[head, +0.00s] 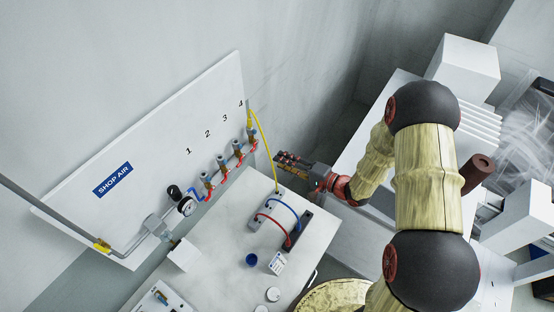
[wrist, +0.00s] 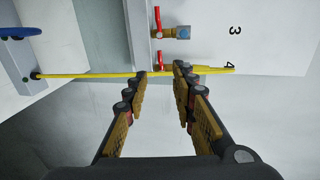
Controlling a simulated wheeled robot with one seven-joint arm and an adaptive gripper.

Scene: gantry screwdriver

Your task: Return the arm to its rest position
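My gripper (head: 280,158) reaches left from my arm, above the right back corner of the white bench. In the wrist view its two fingers (wrist: 160,80) stand apart with nothing between the pads, so it is open. The yellow hose (head: 263,145) runs from the outlet by number 4 down to the bench, just left of my fingertips in the head view. In the wrist view the yellow hose (wrist: 90,75) crosses beyond the fingertips. Whether the fingertips touch it I cannot tell.
The shop-air panel (head: 150,150) carries a pressure gauge (head: 187,206) and several red-handled valves (head: 223,166). On the bench (head: 225,230) are a blue hose (head: 284,204), a red hose (head: 268,217) and a blue cup (head: 251,260). White boxes (head: 464,65) stand at the right behind my arm.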

